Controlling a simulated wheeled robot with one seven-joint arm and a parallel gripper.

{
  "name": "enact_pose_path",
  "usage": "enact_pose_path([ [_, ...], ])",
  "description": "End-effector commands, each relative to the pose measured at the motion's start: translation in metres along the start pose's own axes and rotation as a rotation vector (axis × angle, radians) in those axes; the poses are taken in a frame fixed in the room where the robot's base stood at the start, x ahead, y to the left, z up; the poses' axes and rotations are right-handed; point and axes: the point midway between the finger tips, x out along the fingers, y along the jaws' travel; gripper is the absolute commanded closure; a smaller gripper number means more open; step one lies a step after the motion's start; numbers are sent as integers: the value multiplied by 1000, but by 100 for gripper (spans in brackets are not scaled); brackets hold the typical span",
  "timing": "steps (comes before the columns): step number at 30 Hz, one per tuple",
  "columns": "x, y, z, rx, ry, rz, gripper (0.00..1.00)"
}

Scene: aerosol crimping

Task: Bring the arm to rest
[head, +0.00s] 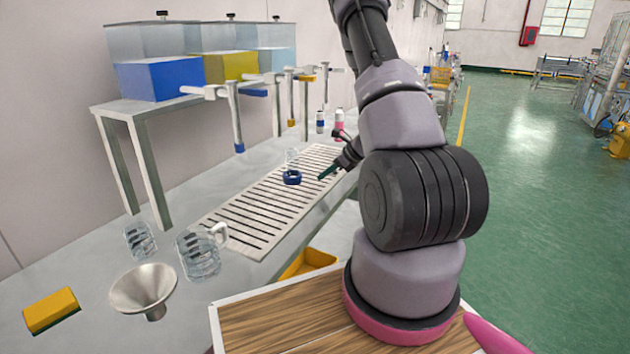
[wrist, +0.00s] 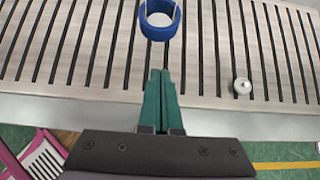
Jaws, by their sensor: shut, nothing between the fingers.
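My gripper (head: 327,173) is past my arm's near links in the head view, over the right edge of the slatted drain grate (head: 262,213). In the wrist view its green fingers (wrist: 161,84) are together with nothing between them. They point at the grate, just short of a blue ring (wrist: 160,20). The ring also shows in the head view (head: 292,178), with a clear glass or cup standing just behind or in it; I cannot tell which. My arm is raised and bent, and it hides part of the bench's right side.
A small white cap-like piece (wrist: 242,86) lies on the grate. Pink-and-white (head: 339,122) and dark-capped (head: 320,122) bottles stand at the back. A glass jug (head: 198,258), a metal funnel (head: 143,287) and a yellow block (head: 51,311) are at the front left. Dispensing taps (head: 236,120) overhang the grate.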

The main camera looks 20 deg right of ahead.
Motion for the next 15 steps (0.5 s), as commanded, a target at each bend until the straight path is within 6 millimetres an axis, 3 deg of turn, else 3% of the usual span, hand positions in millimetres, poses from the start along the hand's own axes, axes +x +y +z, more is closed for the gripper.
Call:
enact_pose_path([
  [1,-14,-1,0,2,-1,-5,100],
  [6,-44,0,0,2,0,-3,100],
  [15,-64,0,-1,1,1,-1,100],
])
